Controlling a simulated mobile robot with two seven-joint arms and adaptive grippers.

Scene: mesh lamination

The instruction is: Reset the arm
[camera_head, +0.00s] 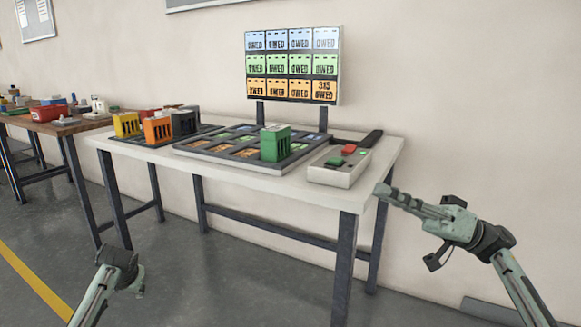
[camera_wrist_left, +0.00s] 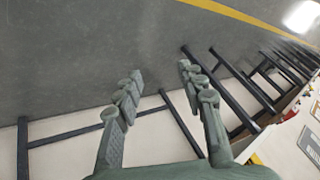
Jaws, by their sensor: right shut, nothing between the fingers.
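My right gripper (camera_head: 386,192) is in the head view at the right, in the air in front of the table's right end. Its fingers are shut together with nothing between them. My left arm comes in at the bottom left of the head view, in front of the table, with its fingers mostly hidden there. In the left wrist view my left gripper (camera_wrist_left: 160,72) has its two fingers spread apart, with only floor and table legs behind them. Both grippers are clear of the objects on the table.
The white table (camera_head: 245,183) carries a dark tray (camera_head: 190,153) of slots with a green block (camera_head: 274,142) on it. Yellow, orange and black blocks stand at its left. A button box (camera_head: 338,168) is at the right. A display board (camera_head: 293,66) stands behind. The front floor is clear.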

